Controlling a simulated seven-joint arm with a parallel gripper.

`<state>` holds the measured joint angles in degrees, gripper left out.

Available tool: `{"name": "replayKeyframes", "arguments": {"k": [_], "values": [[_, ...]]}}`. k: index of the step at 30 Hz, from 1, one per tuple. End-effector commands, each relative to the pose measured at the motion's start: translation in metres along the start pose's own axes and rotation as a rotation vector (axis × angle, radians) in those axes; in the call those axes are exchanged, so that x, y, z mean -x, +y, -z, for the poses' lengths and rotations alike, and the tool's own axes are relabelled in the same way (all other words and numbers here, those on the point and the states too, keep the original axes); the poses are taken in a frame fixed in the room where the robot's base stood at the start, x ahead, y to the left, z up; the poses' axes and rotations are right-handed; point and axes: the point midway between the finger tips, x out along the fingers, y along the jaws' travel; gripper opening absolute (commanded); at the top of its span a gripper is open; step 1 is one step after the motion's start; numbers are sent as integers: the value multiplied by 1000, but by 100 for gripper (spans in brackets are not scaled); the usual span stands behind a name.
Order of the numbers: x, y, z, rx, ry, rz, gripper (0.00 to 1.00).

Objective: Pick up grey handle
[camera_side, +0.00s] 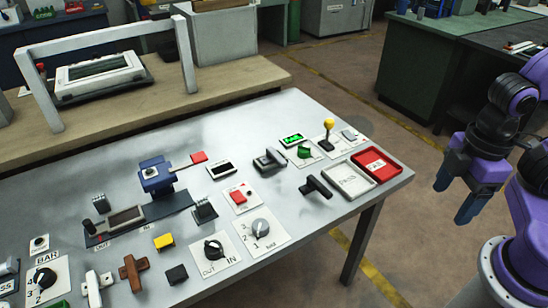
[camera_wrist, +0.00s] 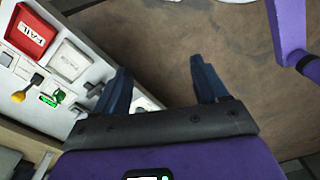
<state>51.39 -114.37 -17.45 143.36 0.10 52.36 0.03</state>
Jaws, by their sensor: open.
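My gripper (camera_side: 458,190) is open and empty, off the right side of the metal table, with its blue fingers pointing down. In the wrist view my gripper (camera_wrist: 160,68) has its fingers wide apart over bare floor. Several handles stand on the table. A dark grey handle on a block (camera_side: 269,160) stands near the table's far right part. A near-black T-shaped handle (camera_side: 316,186) stands closer to the white tray. A pale grey-white handle (camera_side: 95,287) is at the front left. I cannot tell which one the task means by grey.
A red FAIL tray (camera_side: 377,166) and a white tray (camera_side: 349,180) lie at the table's right end. A yellow-topped lever (camera_side: 328,132), a rotary knob (camera_side: 262,228), a brown handle (camera_side: 133,270) and a blue device (camera_side: 155,175) crowd the metal table (camera_side: 330,235). The floor below my gripper is clear.

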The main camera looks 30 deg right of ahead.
Motion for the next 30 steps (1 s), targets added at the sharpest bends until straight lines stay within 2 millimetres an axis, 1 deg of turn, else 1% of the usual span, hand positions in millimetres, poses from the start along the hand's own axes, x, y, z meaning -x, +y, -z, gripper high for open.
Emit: {"name": "replayKeyframes", "arguments": {"k": [1,2,3,11,14,17,20,21,23,24,27,30], "values": [[0,0,0,0,0,0,73],[0,0,0,0,0,0,66],[0,0,0,0,0,0,53],[0,0,0,0,0,0,53],[-3,1,6,-13,10,6,53],[-11,2,26,-51,49,22,53],[-25,8,59,-121,121,44,53],[-32,12,74,-158,155,51,53],[-42,19,96,-215,208,58,53],[-48,24,111,-254,244,60,53],[-64,41,144,-355,333,53,53],[-79,62,173,-456,421,30,53]]}}
